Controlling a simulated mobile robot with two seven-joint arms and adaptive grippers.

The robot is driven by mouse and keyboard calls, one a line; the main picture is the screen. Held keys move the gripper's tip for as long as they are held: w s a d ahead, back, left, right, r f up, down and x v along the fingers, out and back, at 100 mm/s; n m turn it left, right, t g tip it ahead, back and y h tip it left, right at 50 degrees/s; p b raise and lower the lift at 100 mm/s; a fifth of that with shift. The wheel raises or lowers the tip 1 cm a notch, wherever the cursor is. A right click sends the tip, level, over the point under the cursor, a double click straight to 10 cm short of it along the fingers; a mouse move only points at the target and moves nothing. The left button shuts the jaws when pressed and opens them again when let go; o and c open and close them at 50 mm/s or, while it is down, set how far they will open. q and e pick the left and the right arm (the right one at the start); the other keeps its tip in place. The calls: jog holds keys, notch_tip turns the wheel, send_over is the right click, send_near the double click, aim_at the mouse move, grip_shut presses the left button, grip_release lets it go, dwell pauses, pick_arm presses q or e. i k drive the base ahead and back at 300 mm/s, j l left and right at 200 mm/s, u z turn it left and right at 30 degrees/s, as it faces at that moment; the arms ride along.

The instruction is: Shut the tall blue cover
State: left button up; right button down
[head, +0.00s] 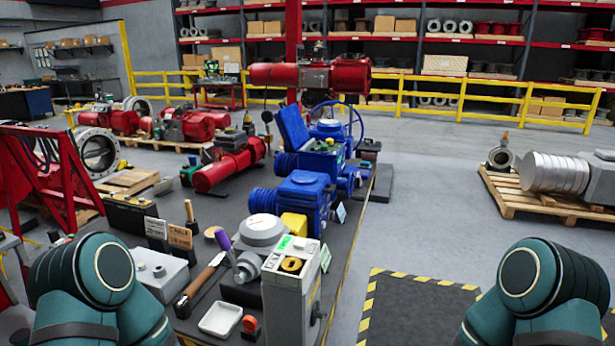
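The tall blue cover (292,128) stands up and open at the left side of a blue valve actuator (324,157) on the dark workbench (345,238). It leans slightly to the left. The opening beside it shows greenish and yellowish parts. A blue handwheel (350,118) stands behind the actuator. Only teal links of my two arms show, at the bottom left and bottom right. Both grippers are out of view, so their state is hidden.
A second blue actuator (303,195) sits nearer on the bench. Red actuators (229,163) lie to the left.

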aim_at(290, 120)
jog(key=i+j+z, duration=0.1)
jog(key=j+z, duration=0.15)
jog(key=j, duration=0.75)
jog(key=j+z, duration=0.25)
jog(key=j, duration=0.7)
jog(key=i+j, duration=0.1)
jog(key=j, duration=0.2)
jog(key=i+j, duration=0.25)
jog(key=j, duration=0.3)
jog(key=k+l, duration=0.1)
jog(key=l, duration=0.4)
jog(key=k+l, duration=0.1)
jog(key=l, duration=0.4)
jog(key=k+l, duration=0.1)
jog(key=l, duration=0.35)
jog(key=l+u, duration=0.2)
jog(key=l, duration=0.8)
jog(key=l+u, duration=0.25)
jog(key=l, duration=0.75)
jog(key=i+l+u, duration=0.1)
jog(key=l, duration=0.2)
jog(key=i+l, duration=0.2)
jog(key=i+l+u, duration=0.15)
jog(key=l, duration=0.25)
